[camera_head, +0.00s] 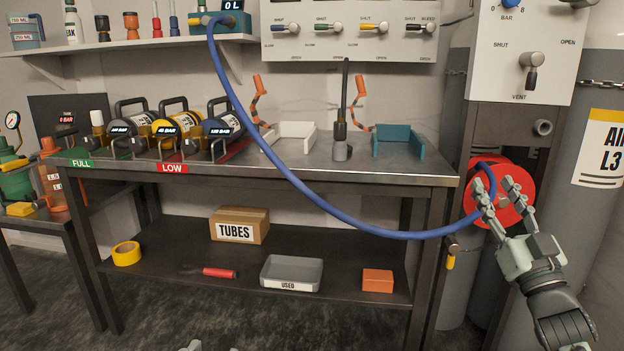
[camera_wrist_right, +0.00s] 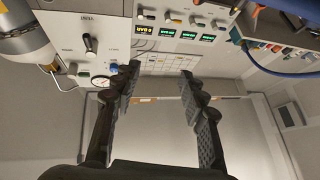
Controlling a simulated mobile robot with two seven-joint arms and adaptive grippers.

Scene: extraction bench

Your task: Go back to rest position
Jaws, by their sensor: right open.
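My right gripper (camera_head: 500,203) is raised at the right side, in front of the red hose reel (camera_head: 511,212) and right of the bench. Its two fingers are apart with nothing between them. In the right wrist view the open fingers (camera_wrist_right: 158,105) frame only the wall behind. The blue hose (camera_head: 330,217) hangs in a loop from the shelf unit to the reel and passes close to the gripper's fingertips; I cannot tell whether they touch.
The bench (camera_head: 350,169) holds several small cylinders at left, a white tray (camera_head: 290,138) and a teal tray (camera_head: 400,142). Its lower shelf (camera_head: 170,260) carries a TUBES box (camera_head: 239,226), a USED tray (camera_head: 292,273) and an orange block (camera_head: 377,281). Valve panels (camera_head: 350,30) hang behind.

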